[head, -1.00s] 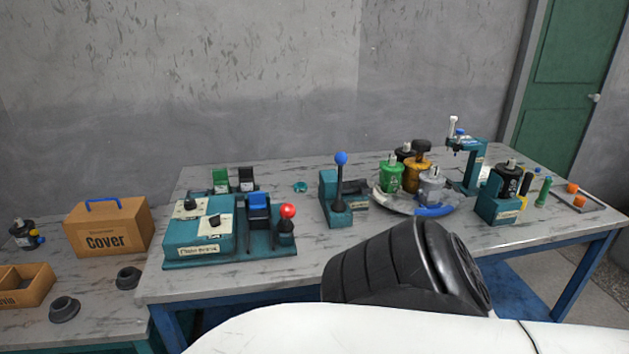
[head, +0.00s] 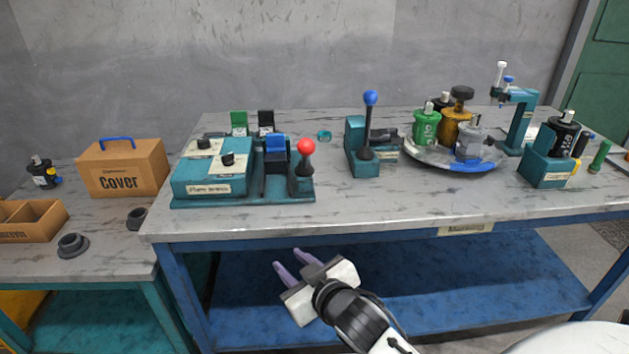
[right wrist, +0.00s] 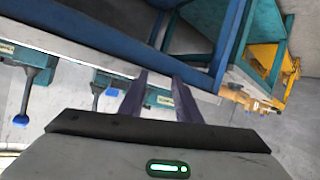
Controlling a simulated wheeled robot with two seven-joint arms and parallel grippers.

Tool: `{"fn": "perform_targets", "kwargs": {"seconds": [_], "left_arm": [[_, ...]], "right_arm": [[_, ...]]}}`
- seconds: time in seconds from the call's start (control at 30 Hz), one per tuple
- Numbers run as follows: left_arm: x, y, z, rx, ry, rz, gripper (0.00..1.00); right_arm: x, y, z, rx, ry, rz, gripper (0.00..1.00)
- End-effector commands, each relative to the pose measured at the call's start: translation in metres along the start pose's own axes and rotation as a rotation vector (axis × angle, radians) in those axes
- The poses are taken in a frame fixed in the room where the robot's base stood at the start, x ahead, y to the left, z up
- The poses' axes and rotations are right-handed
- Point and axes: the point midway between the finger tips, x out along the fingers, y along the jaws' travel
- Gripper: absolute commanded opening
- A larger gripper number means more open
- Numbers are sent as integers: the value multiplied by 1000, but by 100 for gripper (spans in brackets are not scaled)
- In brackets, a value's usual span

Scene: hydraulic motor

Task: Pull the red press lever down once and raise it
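The red press lever (head: 306,147) has a round red knob on a dark stem, raised at the right end of the teal press station (head: 240,194) on the table. My right gripper (head: 287,257) is low in front of the table, below its front edge and well short of the lever. Its two purple fingers are apart with nothing between them. The right wrist view shows the same open fingers (right wrist: 159,75) against the table's underside and edge; the red knob cannot be made out there. My left gripper is out of view.
A blue-knobbed lever (head: 370,98) stands on a teal fixture right of the red lever. A round tray (head: 423,158) with motors is further right. The table's front edge (head: 330,233) lies between my gripper and the station. A Cover box (head: 123,168) stands left.

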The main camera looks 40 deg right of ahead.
Motion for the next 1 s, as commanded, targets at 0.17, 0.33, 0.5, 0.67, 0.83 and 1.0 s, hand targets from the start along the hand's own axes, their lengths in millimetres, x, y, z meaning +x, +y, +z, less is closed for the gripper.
{"fn": "perform_targets", "kwargs": {"seconds": [0.17, 0.33, 0.5, 0.67, 0.83, 1.0], "left_arm": [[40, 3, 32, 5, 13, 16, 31], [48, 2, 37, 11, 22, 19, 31], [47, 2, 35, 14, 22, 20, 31], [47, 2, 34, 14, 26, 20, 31], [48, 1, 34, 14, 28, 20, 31], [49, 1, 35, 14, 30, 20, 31]], "right_arm": [[13, 70, -83, 56, 219, 222, 30], [-4, 107, -127, 112, 324, 336, 30], [-2, 119, -143, 124, 348, 362, 30], [22, 129, -151, 123, 345, 361, 30], [51, 140, -160, 122, 343, 360, 30], [71, 148, -166, 123, 343, 358, 30]]}}
